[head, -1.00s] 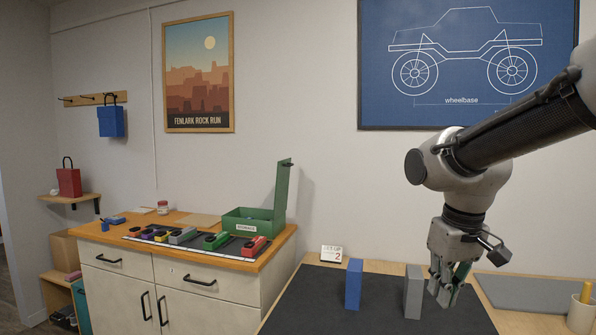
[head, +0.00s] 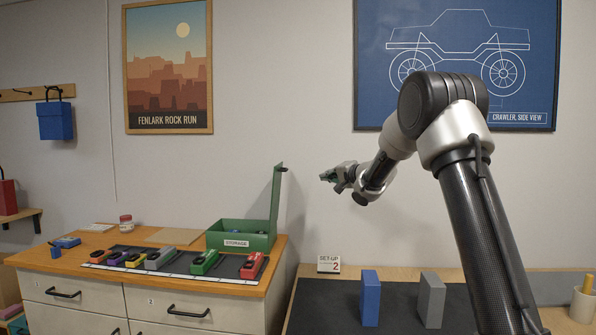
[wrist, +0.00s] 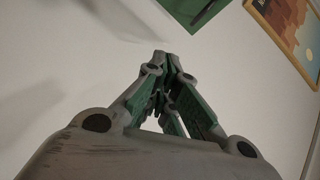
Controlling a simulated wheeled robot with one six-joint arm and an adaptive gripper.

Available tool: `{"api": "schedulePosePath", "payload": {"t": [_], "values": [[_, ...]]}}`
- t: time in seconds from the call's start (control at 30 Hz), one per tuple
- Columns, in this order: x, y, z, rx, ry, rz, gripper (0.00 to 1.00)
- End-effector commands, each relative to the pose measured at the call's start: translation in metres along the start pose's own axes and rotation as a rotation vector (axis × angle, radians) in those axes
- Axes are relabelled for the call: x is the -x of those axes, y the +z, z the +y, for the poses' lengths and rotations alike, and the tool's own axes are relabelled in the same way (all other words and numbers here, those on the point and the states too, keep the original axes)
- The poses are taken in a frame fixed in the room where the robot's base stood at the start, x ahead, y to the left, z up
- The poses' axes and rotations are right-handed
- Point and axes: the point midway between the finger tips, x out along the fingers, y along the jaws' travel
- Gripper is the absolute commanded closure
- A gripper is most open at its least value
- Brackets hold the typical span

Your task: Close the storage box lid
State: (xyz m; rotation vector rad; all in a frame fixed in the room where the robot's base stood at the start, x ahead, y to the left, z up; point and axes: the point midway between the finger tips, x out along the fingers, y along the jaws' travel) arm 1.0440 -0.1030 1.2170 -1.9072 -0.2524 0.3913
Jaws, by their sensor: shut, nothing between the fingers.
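The green storage box (head: 228,240) stands at the right back of the wooden cabinet top, with a label on its front. Its lid (head: 275,203) stands upright, open, on the box's right side. A few small items show inside, too small to tell. My gripper (head: 323,176) is shut and empty, in the air to the right of the lid's top and apart from it, pointing left. In the wrist view my gripper (wrist: 168,62) has its fingertips together, and a green panel, likely the lid (wrist: 196,8), shows at the top edge.
Several coloured model vehicles (head: 203,263) lie in a row on a dark mat before the box. A blue block (head: 370,298) and a grey block (head: 431,300) stand on the right table. A set-up card (head: 328,264) stands behind them. The wall is close behind.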

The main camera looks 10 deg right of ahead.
Motion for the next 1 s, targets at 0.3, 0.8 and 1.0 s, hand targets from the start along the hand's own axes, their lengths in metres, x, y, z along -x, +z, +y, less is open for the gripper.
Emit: {"api": "schedulePosePath", "payload": {"t": [0.3,0.8,1.0], "values": [[-0.004,0.011,-0.025,-0.26,-0.099,-0.058,1.0],[-0.097,0.016,-0.034,-0.259,-0.098,-0.057,1.0],[-0.117,0.036,-0.042,-0.26,-0.097,-0.057,1.0]]}}
